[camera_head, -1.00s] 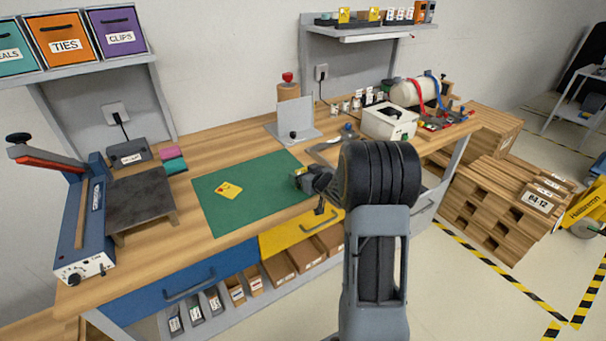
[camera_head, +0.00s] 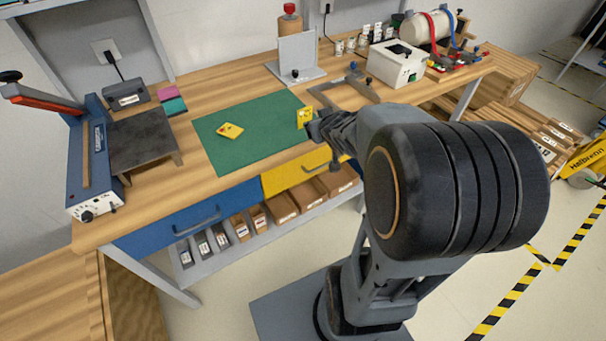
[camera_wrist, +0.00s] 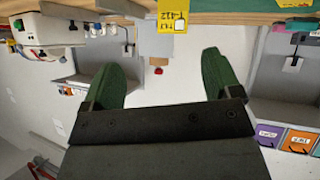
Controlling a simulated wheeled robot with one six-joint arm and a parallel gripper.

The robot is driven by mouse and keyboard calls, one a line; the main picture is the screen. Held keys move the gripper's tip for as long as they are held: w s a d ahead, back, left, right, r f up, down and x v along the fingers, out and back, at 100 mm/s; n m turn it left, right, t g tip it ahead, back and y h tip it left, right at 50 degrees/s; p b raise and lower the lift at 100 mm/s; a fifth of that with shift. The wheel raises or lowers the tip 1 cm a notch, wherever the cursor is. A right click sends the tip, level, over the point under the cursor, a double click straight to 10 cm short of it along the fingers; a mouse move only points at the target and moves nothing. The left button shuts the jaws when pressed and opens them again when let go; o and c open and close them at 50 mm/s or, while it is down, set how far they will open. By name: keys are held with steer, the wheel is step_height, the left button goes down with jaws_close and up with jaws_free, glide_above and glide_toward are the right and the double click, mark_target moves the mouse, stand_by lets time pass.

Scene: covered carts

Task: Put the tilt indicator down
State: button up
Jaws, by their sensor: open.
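A small yellow tag, likely the tilt indicator (camera_head: 305,117), stands upright at the right edge of the green mat (camera_head: 255,143) on the bench. Its printed face shows upside down at the top of the wrist view (camera_wrist: 172,16). A second yellow tag (camera_head: 229,130) with a red mark lies flat on the mat. My gripper (camera_head: 314,129) is close to the upright tag, partly hidden by my arm in the head view. In the wrist view its green fingers (camera_wrist: 163,68) are wide apart with nothing between them, and the tag is beyond the fingertips.
A grey angle plate (camera_head: 297,57) stands behind the mat. A white box (camera_head: 397,65) is at the back right. A blue sealing machine (camera_head: 92,160) and a dark raised plate (camera_head: 143,138) are at the left. Most of the mat is clear.

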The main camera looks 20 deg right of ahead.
steer(key=s+a+g+y, duration=0.3)
steer(key=s+a+g, duration=0.4)
steer(key=s+a, duration=0.7)
steer(key=shift+s+n+g, duration=0.3)
steer(key=shift+s+g, duration=0.1)
steer(key=shift+s, duration=0.85)
steer(key=shift+a, duration=0.1)
steer(key=shift+r+p, duration=0.65)
steer(key=shift+r, duration=0.2)
